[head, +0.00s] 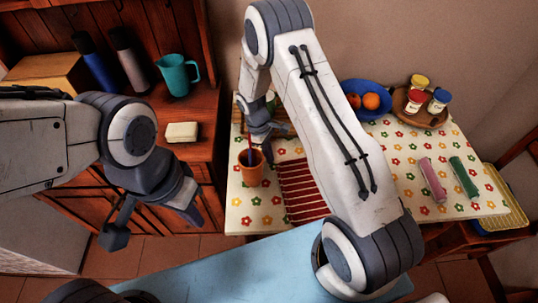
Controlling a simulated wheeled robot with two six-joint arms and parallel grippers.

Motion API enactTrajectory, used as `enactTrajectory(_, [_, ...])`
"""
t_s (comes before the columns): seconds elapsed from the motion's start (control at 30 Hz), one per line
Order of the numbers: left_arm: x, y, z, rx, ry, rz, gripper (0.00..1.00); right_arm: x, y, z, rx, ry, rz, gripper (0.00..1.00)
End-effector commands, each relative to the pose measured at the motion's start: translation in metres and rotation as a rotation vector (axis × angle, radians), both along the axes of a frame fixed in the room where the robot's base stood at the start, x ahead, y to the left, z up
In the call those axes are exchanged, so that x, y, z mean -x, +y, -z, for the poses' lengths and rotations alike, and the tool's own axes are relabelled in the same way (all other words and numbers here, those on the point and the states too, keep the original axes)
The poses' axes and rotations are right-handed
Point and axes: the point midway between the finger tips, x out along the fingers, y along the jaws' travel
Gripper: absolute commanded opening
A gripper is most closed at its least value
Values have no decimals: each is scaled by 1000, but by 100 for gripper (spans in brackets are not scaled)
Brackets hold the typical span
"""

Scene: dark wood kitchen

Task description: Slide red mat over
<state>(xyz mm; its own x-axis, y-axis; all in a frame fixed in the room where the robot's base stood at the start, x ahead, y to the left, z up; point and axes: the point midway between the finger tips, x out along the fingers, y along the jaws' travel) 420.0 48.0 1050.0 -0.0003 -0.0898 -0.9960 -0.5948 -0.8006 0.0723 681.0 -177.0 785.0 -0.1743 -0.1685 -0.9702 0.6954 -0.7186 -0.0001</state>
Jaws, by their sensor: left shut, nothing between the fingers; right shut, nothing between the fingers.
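The red mat (297,190), with pale stripes, lies on the flowered tabletop. My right arm crosses over its right side and hides part of it. My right gripper (262,136) is shut and empty, above the table's back left part, behind the mat and close to the terracotta pot. I cannot tell whether it touches anything. My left gripper (192,214) is shut and empty, pointing down in front of the wooden cabinet, left of the table and apart from the mat.
The terracotta pot (251,168), with a thin item in it, stands left of the mat. A blue bowl (361,112) of oranges, a round tray (439,119) of jars, a pink item (433,180) and a green item (464,177) stand right. A teal jug (176,76) is on the cabinet.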

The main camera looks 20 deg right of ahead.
Motion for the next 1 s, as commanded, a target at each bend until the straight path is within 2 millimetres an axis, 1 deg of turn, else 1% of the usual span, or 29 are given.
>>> enactTrajectory(0.13, [0,0,0,0,0,0,0,1,-2,0,0,1,1,0])
enactTrajectory(0.3, [0,0,-3,0,0,0,0,9,-19,-1,1,2,6,0])
enactTrajectory(0.37, [0,0,-3,0,0,0,0,10,-22,0,1,1,7,0])
enactTrajectory(0.73, [0,0,-2,0,0,0,0,6,-13,0,0,0,-2,0])
enactTrajectory(0.93, [0,0,-1,0,0,0,0,-9,0,2,0,0,11,0])
enactTrajectory(0.97, [0,0,0,0,0,0,0,-12,2,-1,0,-2,14,0])
enactTrajectory(1.0, [0,0,2,0,0,0,0,-14,4,-14,0,-5,14,0])
